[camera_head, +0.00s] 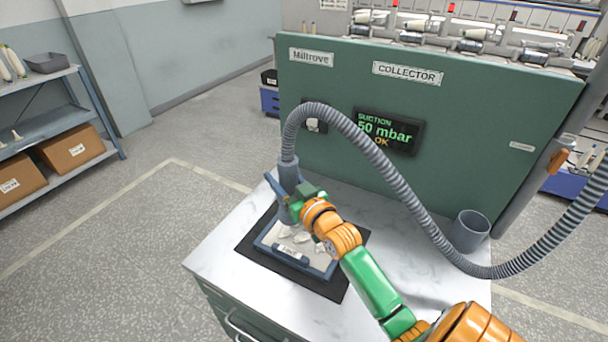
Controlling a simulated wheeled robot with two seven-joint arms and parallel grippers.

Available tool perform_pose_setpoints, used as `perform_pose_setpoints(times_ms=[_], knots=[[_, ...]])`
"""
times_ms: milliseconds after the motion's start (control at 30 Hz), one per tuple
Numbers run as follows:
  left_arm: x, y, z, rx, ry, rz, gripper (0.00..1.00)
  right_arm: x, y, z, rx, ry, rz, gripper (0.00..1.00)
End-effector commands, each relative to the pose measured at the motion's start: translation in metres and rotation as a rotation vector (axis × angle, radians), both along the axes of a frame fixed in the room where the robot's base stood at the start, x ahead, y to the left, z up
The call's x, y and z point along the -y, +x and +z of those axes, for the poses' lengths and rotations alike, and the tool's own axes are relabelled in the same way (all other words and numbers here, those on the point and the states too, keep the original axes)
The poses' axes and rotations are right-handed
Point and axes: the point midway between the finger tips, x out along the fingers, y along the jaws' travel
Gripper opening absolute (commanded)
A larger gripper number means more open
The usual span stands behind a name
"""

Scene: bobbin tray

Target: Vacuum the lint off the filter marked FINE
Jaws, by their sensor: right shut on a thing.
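A filter (325,262) in a blue-grey frame lies flat on a black mat (329,288) on the worktop. Pale lint (300,238) lies in clumps on its light screen. A small label shows on its front edge, but I cannot read it. My right gripper (290,203) is shut on the grey vacuum nozzle (288,172), at the end of the ribbed hose (372,150). The nozzle is roughly upright over the filter's far left part. My gripper and arm hide the nozzle's lower end, so I cannot tell whether it touches the screen. My left gripper is not in view.
The green collector cabinet (460,150) stands behind the worktop (395,262); its display (388,131) reads suction, 50 mbar, OK. An empty-looking grey cup holder (470,231) stands at the right. The hose loops across the right side. Shelves with boxes (70,148) stand far left.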

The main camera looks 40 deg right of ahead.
Motion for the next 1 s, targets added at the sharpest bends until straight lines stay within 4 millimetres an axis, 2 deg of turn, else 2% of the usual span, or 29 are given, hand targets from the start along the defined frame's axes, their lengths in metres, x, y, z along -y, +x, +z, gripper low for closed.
perform_pose_setpoints(times_ms=[133, 267, 600, 1000], knots=[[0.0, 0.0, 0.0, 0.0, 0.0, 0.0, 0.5, -0.004, 0.007, 0.0, 0.002, 0.0, 0.011, 0.0], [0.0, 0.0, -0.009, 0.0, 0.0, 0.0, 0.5, -0.005, 0.007, -0.008, 0.001, 0.001, 0.012, 0.0], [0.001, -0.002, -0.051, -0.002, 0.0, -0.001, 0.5, -0.004, 0.006, -0.048, 0.001, 0.002, 0.01, 0.0], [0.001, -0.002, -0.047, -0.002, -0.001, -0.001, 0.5, -0.005, 0.006, -0.046, 0.0, 0.001, 0.01, 0.0]])
